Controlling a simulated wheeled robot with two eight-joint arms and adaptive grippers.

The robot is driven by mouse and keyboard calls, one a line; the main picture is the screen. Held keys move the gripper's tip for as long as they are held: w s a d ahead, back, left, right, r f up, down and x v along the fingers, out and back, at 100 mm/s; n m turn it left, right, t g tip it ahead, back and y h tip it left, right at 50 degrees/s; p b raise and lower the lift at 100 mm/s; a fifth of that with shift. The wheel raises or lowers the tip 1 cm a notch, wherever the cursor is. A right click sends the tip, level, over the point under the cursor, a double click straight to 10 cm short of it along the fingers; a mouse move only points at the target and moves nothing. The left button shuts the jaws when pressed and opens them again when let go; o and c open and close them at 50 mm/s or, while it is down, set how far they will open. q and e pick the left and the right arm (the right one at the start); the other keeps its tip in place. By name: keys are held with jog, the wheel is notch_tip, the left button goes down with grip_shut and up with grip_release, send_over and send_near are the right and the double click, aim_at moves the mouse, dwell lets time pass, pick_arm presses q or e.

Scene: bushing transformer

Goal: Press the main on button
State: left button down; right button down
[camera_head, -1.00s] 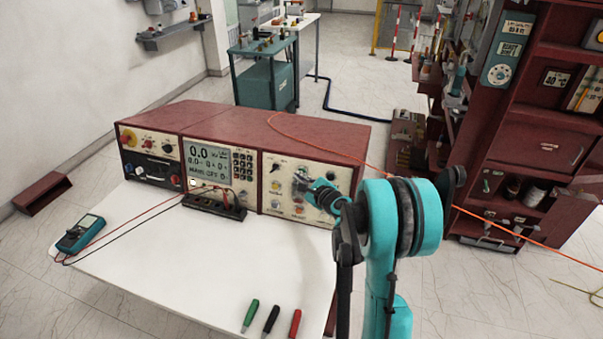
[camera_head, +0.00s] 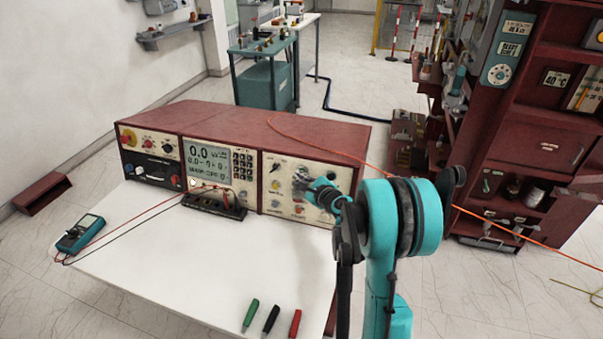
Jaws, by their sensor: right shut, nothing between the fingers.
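A long red-topped test console (camera_head: 235,121) stands at the back of the white table. Its front has a left panel with a yellow-and-red knob (camera_head: 129,137), a middle panel with a lit display (camera_head: 208,158), and a right panel (camera_head: 275,202) with knobs and coloured buttons. I cannot read which button is the main on button. My right gripper (camera_head: 303,182) is shut and empty, at the right panel's face. It hides part of that panel, and I cannot tell whether its tips touch a button. My left gripper is not in view.
A teal multimeter (camera_head: 80,233) lies at the table's left, with red and black leads running to the console. Green, black and red-handled tools (camera_head: 271,320) lie at the front. An orange cable (camera_head: 480,217) crosses behind my right arm. The white tabletop (camera_head: 170,265) is mostly clear.

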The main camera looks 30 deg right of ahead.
jog(key=shift+w+d, duration=0.15)
jog(key=shift+d, duration=0.05)
jog(key=shift+w+d+f, duration=0.15)
jog(key=shift+w+d, duration=0.15)
jog(key=shift+d, duration=0.05)
dwell(0.8)
dwell(0.3)
jog(key=shift+s+a+r, duration=0.2)
jog(key=shift+s+a, duration=0.35)
jog(key=shift+a, duration=0.1)
jog(key=s+a, duration=0.1)
jog(key=a, duration=0.1)
jog(key=s+a+r, duration=0.1)
jog(key=s, duration=0.1)
jog(key=shift+s+a+r, duration=0.1)
jog(key=shift+a, duration=0.25)
dwell(1.1)
